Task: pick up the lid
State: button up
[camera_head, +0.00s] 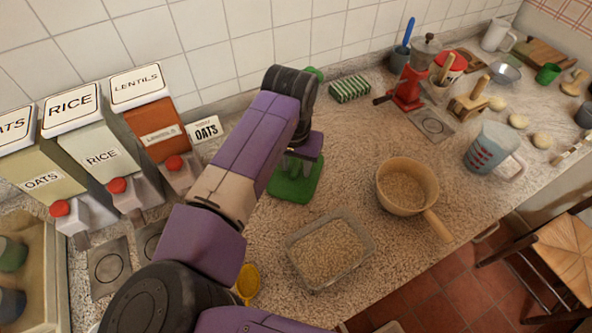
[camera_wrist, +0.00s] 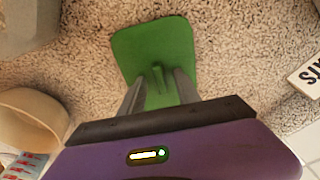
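The lid (camera_head: 287,190) is a flat green rectangle with rounded corners. It lies on the speckled counter below my gripper (camera_head: 301,168), which partly covers it in the head view. In the wrist view the lid (camera_wrist: 152,45) has a small upright handle at its middle. My gripper (camera_wrist: 159,88) points down over it, with one finger on each side of the handle. The fingers stand apart, with gaps to the handle visible. The near part of the lid is hidden behind the gripper body.
An open clear container of grain (camera_head: 328,252) stands in front of the lid. Dispensers (camera_head: 100,150) and an OATS card (camera_head: 205,129) stand left. A green striped box (camera_head: 350,88) is behind.

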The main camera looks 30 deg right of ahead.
jog(key=shift+c, duration=0.2)
grip_shut()
jog(key=shift+r, duration=0.1)
